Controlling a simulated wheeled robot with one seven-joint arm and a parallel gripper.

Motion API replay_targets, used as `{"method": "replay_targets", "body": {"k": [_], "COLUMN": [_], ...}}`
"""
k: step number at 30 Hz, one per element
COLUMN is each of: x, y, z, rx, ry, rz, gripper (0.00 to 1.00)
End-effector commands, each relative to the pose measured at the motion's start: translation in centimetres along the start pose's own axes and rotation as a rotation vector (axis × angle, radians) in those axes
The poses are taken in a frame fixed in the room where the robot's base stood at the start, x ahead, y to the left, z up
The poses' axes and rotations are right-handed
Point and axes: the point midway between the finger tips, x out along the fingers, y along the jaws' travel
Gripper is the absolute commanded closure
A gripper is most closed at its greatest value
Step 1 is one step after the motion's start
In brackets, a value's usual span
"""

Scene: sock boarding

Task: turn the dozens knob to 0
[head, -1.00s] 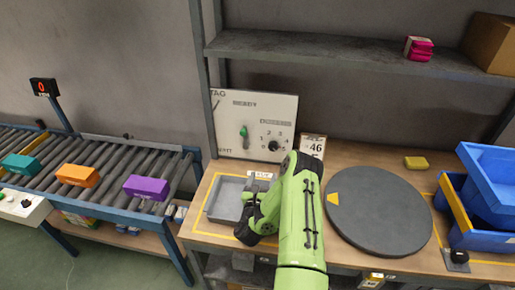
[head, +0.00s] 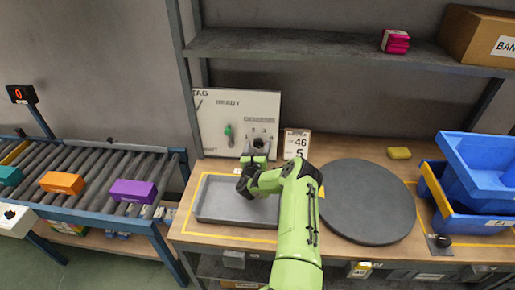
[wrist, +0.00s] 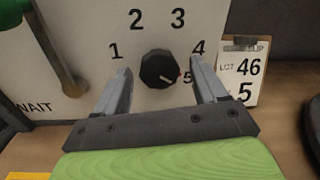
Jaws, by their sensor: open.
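The dozens knob (wrist: 158,69) is a dark faceted knob on the white panel (wrist: 90,20). Its white mark points to the lower right, at the 5. The numerals 1 to 4 arc around it; no 0 shows, and the lower left of the dial is behind my left finger. In the head view the knob (head: 259,143) is just above my gripper (head: 255,159). In the wrist view my gripper (wrist: 160,75) is open, one finger on each side of the knob, with gaps visible between fingers and knob.
A green lever (head: 229,130) is left of the knob on the panel. A lot slip (head: 297,143) reading 46 and 5 stands to the right. A grey tray (head: 203,200) lies below my gripper; a dark turntable (head: 366,205) is to the right.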

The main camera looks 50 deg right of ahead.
Motion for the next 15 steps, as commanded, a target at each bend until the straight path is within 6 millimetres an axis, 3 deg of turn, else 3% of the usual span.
{"method": "replay_targets", "body": {"k": [5,15], "x": [-0.03,-0.05], "y": [0.03,0.03], "z": [0.02,0.05], "rx": [0.0,0.001], "ry": [0.0,-0.001], "rz": [0.0,0.0], "gripper": [0.32,0.84]}}
